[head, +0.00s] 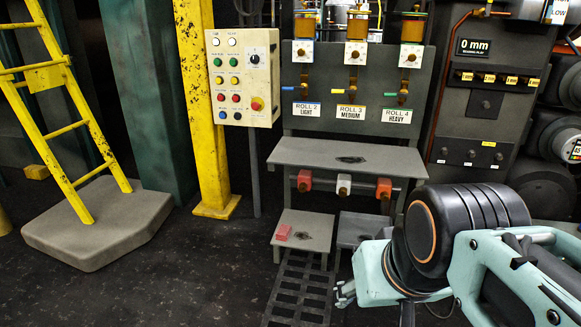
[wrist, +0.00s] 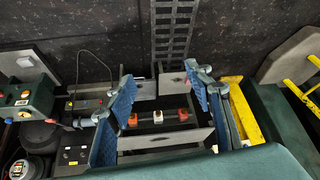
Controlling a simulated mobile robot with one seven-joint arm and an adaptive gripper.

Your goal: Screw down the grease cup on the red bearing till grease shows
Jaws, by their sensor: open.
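In the wrist view, the row shows as an orange-red block (wrist: 133,119), a white block (wrist: 158,117) and a red block (wrist: 183,114). My gripper (wrist: 159,74) is open and empty, its blue pads framing the row. In the head view my gripper (head: 345,293) is low, right of the step.
A grey shelf (head: 340,153) overhangs the blocks. Below stand small platforms, one holding a pink block (head: 284,232), and a floor grating (head: 300,295). A panel with labelled oilers (head: 355,80) rises behind. A button box (head: 240,78), yellow post (head: 200,110) and ladder (head: 50,110) stand left.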

